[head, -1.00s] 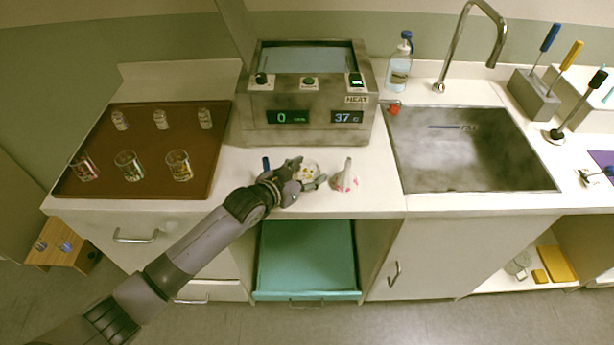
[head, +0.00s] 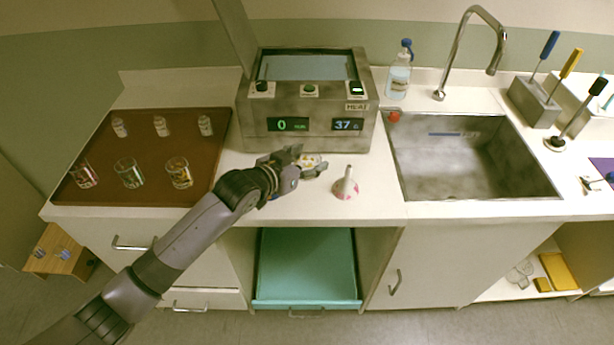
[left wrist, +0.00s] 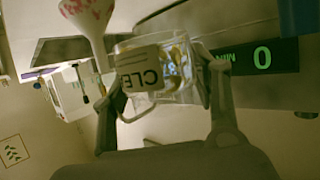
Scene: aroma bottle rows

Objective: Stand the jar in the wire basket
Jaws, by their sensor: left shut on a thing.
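A clear glass jar (left wrist: 155,72) with a white label reading "CLE" and yellowish pieces inside is between the fingers of my left gripper (left wrist: 160,100) in the left wrist view. In the head view my left gripper (head: 306,168) is shut on the jar (head: 311,161), just in front of the heating bath; the fingers hide part of the jar. I cannot make out a wire basket in either view. My right gripper is not in view.
The heating bath (head: 293,141), showing 0 and 37, stands behind the jar. A white funnel with red marks (head: 346,186) stands right of the gripper. A brown tray (head: 145,150) with several glass vessels is left. The sink (head: 470,165) is right.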

